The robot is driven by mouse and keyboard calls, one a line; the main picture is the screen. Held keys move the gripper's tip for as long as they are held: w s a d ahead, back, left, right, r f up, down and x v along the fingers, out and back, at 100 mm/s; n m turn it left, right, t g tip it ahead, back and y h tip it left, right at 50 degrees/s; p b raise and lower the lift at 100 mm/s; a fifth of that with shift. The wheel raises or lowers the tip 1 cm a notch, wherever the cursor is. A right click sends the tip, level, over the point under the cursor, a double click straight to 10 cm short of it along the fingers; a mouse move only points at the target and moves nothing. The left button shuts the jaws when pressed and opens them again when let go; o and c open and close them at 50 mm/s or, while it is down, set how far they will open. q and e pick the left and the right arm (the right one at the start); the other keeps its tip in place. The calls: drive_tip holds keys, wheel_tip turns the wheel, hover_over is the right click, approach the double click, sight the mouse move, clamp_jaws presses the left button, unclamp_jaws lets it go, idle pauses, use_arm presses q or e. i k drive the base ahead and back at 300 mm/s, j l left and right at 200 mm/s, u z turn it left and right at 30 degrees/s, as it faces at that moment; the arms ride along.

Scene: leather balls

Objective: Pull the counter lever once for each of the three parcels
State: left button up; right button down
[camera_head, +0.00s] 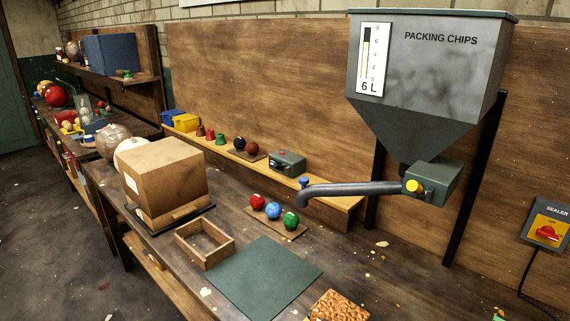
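A closed-looking cardboard box (165,182) sits on a dark flat base (203,213) on the left of the bench. A brown box-like item full of chip-like pieces (339,306) shows at the bottom edge, partly cut off. I cannot tell which of these are parcels. Neither of my grippers is in view.
A grey packing-chips hopper (430,75) reading 6 L has a dark spout (350,189) over the bench. A sealer switch (547,232) is at right. An open wooden frame (204,243), green mat (262,278) and three coloured balls on a small board (275,226) occupy the bench.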

sight(276, 165)
drive_tip(key=i+j+u, duration=0.15)
drive_tip(key=j, duration=0.35)
drive_tip(key=i+j+u, duration=0.15)
drive_tip(key=i+j, duration=0.15)
drive_tip(key=j, duration=0.2)
drive_tip(key=i+j+u, duration=0.15)
drive_tip(key=j, duration=0.3)
drive_tip(key=i+j+u, duration=0.15)
drive_tip(key=i+j, duration=0.2)
drive_tip(key=j, duration=0.1)
